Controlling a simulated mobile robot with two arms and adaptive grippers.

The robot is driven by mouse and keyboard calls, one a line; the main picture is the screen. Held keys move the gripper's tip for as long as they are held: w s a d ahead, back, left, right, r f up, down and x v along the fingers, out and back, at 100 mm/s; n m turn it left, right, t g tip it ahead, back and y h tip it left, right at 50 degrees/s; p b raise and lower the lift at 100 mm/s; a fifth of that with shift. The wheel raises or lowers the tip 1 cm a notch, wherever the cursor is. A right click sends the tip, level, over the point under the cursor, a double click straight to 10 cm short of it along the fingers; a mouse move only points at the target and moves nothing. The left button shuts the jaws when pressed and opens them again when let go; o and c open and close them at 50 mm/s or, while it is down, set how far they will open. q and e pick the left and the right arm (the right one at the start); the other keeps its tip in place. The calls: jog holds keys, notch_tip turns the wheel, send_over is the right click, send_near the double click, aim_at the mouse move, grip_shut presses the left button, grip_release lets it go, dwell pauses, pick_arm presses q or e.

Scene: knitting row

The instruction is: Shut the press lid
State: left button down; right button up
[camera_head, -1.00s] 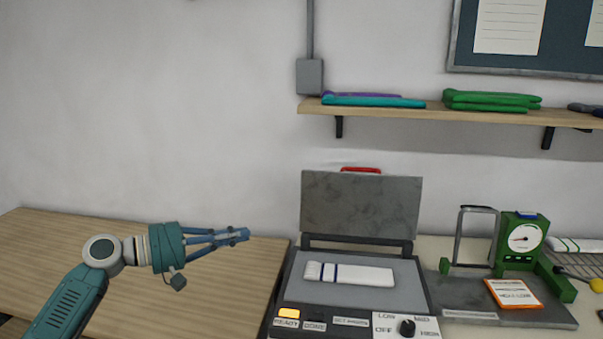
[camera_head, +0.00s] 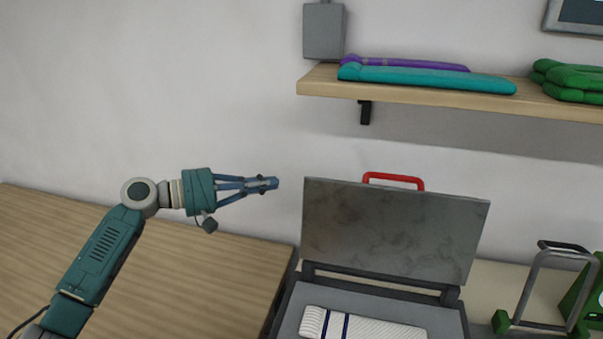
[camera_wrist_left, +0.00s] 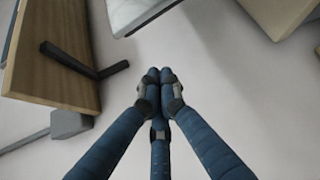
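The press lid (camera_head: 390,232) stands open, a grey plate raised behind the press bed (camera_head: 288,318), with a red handle (camera_head: 394,180) on its top edge. A white sock-like knit piece with dark blue stripes (camera_head: 375,327) lies on the bed, cut off by the frame's bottom edge. My left gripper (camera_head: 272,183) is left of the lid, apart from it, at about the height of the handle. In the left wrist view its fingers (camera_wrist_left: 159,74) are together with nothing between them. My right gripper is not in view.
A wooden shelf (camera_head: 420,95) with folded purple and teal knits (camera_head: 430,78) is above the lid. A grey box (camera_head: 323,30) is on the wall. A green-footed frame (camera_head: 550,290) stands right of the press. The wooden table (camera_head: 190,270) at left is bare.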

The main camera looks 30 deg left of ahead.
pick_arm(q)
jog(key=r+p+x, duration=0.1)
jog(key=p+x, duration=0.3)
jog(key=x, duration=0.6)
jog(key=s+p, duration=0.1)
jog(key=s, duration=0.1)
jog(key=s+d+p, duration=0.1)
jog(key=s, duration=0.1)
jog(key=shift+s+d, duration=0.1)
jog(key=shift+s, duration=0.05)
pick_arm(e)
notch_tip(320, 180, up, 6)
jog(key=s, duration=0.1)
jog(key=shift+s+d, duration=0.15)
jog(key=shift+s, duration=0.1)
pick_arm(q)
jog(key=shift+d, duration=0.1)
